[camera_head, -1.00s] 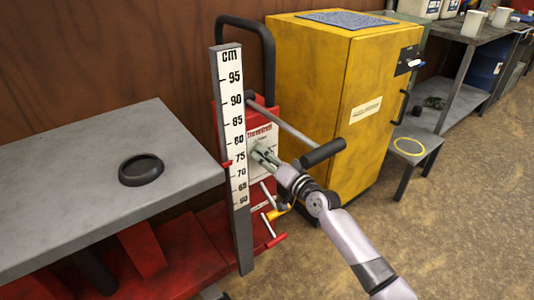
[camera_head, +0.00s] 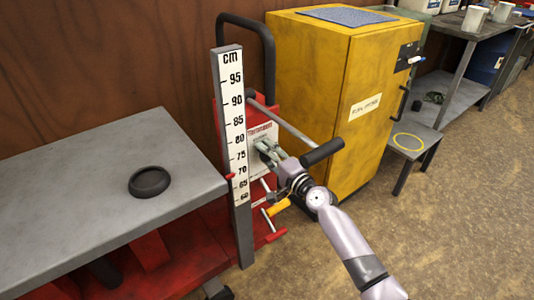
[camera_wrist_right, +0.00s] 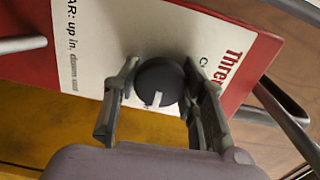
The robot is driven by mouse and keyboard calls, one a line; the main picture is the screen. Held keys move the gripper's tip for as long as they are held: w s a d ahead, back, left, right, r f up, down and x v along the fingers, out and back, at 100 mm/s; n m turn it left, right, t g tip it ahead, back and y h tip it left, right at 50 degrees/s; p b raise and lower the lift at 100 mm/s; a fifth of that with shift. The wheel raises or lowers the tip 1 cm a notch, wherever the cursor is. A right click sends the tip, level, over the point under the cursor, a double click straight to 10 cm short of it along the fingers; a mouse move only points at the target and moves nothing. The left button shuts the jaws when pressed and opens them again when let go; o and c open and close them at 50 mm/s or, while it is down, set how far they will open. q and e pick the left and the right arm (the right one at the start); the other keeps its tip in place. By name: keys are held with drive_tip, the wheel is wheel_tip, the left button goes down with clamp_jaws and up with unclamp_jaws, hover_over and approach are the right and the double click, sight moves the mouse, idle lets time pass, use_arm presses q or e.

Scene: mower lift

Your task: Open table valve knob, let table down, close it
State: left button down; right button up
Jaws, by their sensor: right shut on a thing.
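The dark round valve knob (camera_wrist_right: 160,82) with a white mark sits on the white label panel in the right wrist view. My right gripper (camera_wrist_right: 162,88) has a finger on each side of the knob and is shut on it. In the head view the right gripper (camera_head: 272,154) reaches the red lift's panel and hides the knob. The grey lift table (camera_head: 95,185) carries a dark ring-shaped dish (camera_head: 150,182). The upright cm scale (camera_head: 234,125) stands at the table's corner, with the red pointer (camera_head: 229,177) between 65 and 70. My left gripper is out of view.
A black-gripped lever (camera_head: 322,152) sticks out just above my right gripper. A yellow-handled lever (camera_head: 278,207) is below it. A yellow cabinet (camera_head: 325,90) stands behind. A small grey stool (camera_head: 412,142) stands right of the cabinet. The floor at front right is clear.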

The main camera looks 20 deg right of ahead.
drive_tip(key=shift+m, duration=0.3)
drive_tip(key=o, duration=1.2)
drive_tip(key=v, duration=1.2)
